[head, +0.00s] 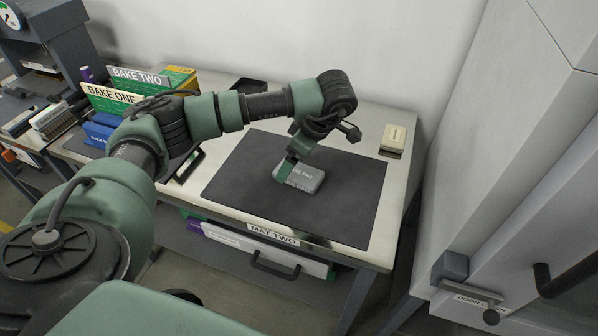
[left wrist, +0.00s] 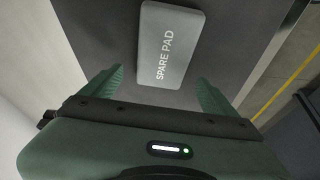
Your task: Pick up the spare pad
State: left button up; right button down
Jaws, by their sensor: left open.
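The spare pad (head: 303,178) is a flat grey block with white lettering. It lies on the dark mat (head: 340,215) on the table labelled MAT TWO. My left gripper (head: 287,167) is above the mat at the pad, its fingers partly covering the pad in the head view. In the left wrist view the spare pad (left wrist: 168,45) reads SPARE PAD and lies ahead of the gripper, its near end between the two green fingertips (left wrist: 158,88). The fingers are spread wider than the pad, with a gap on each side. My right gripper is in neither view.
A small cream block (head: 393,139) sits at the table's back right corner. Green binders labelled BAKE ONE (head: 108,97) and BAKE TWO (head: 140,76) stand at the left. A wall is behind, and a grey cabinet (head: 500,150) stands at the right. The mat around the pad is clear.

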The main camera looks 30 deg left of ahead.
pick_arm(q)
jog(key=shift+x, duration=1.15)
jog(key=shift+f, duration=0.25)
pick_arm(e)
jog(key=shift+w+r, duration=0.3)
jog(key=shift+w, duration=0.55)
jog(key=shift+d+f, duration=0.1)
pick_arm(q)
jog(key=shift+f, duration=0.1)
jog(key=shift+c, duration=0.3)
jog(key=c, duration=1.4)
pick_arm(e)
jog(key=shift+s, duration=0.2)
